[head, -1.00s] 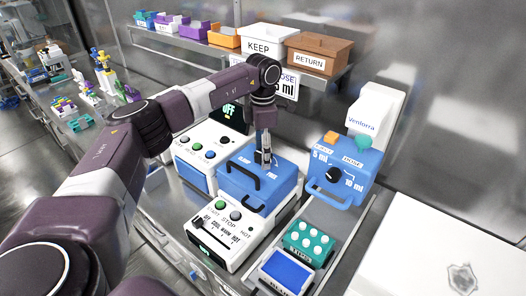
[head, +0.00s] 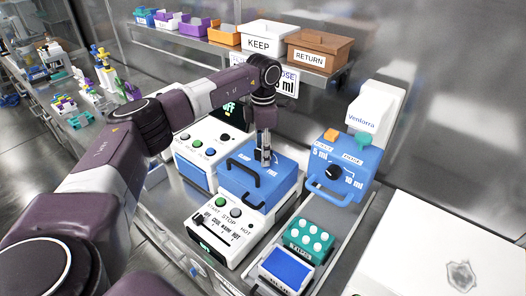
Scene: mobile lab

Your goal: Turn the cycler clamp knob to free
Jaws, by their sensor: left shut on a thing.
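The cycler (head: 225,235) is a white box with a blue lid (head: 285,172) that has a black handle. Its front panel carries START and STOP buttons and a slider marked OFF, COOL, WARM, HOT. My left gripper (head: 265,160) points straight down onto the top of the blue lid and is shut on the clamp knob there. The knob is mostly hidden by the fingers, so I cannot tell which setting it points to. My right gripper is not in view.
A blue-fronted Venforza dispenser (head: 345,172) with a black dial stands to the right. A teal rack (head: 308,240) and a blue pad (head: 286,269) lie in front of it. KEEP (head: 262,43) and RETURN (head: 312,59) boxes sit on the shelf behind. A white surface (head: 430,250) is at right.

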